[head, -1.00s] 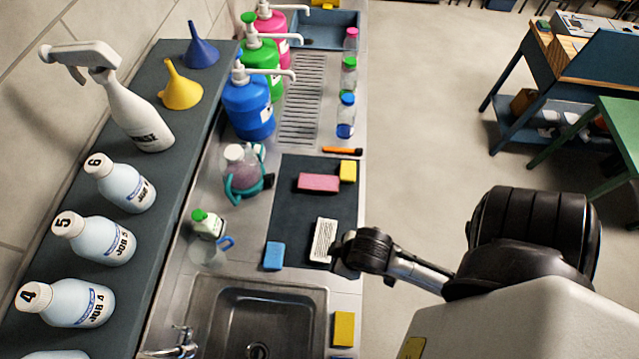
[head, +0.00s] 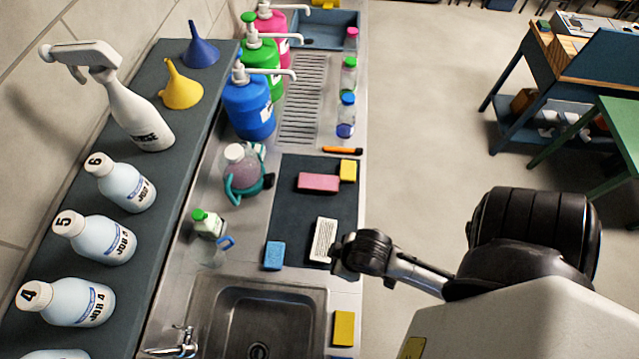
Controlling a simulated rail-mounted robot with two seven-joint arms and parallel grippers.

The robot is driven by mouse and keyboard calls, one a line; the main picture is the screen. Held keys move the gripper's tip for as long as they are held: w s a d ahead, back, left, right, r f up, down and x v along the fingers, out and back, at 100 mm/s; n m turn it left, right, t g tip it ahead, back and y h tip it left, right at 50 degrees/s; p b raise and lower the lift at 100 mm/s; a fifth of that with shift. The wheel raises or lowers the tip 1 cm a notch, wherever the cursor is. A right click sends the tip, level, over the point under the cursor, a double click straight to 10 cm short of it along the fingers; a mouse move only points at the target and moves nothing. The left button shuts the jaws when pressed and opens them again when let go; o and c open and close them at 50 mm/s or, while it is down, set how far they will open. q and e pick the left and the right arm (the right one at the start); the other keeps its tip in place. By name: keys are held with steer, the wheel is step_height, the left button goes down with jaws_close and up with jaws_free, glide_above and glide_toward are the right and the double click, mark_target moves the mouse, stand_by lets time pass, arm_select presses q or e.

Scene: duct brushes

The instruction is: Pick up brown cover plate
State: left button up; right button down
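I cannot make out a brown cover plate anywhere in the head view. My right arm comes in from the lower right, and its dark gripper end (head: 340,258) is at the right edge of the steel counter. It is beside a pale block with printed lines (head: 323,240) on the dark mat (head: 289,215). I cannot tell whether it touches the block. The fingers are small and dark, so their opening does not show. My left gripper is not in view.
A sink (head: 262,318) is at the front. Sponges, including a pink one (head: 318,182), lie on the mat. Pump bottles, including a blue one (head: 248,108), stand behind. Numbered bottles line the left shelf (head: 150,200). Open floor (head: 430,100) lies right, before a blue workbench (head: 555,70).

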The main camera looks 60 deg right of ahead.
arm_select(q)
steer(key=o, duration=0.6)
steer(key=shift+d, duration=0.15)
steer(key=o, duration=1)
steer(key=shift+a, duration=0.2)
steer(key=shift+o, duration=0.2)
